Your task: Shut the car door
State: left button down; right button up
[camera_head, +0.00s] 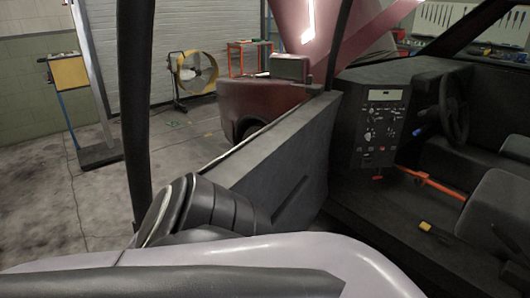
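The car door (285,165) is in the middle of the head view, its dark grey inner panel facing right. It runs from beside the dashboard (378,125) toward me and to the lower left. It seems to stand open, but I cannot tell how wide. A black window-frame post (137,100) rises at its near end. A dark ringed part, likely of my arm, covers the panel's near lower end, so any contact there is unclear. Neither of my grippers shows.
The car's floor, steering wheel (453,112) and seats (497,205) lie to the right. An orange bar (432,184) and a small yellow block (425,226) show inside. A yellow fan (195,73) stands on the garage floor (120,190), which has free room left of the door.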

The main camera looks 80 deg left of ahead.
aim_at(283, 167)
jog(key=k+j+u, duration=0.3)
jog(key=k+j, duration=0.2)
jog(key=k+j+u, duration=0.1)
jog(key=k+j, duration=0.3)
jog(key=j, duration=0.25)
jog(key=k+j+u, duration=0.15)
jog(key=k+j, duration=0.05)
jog(key=j, duration=0.1)
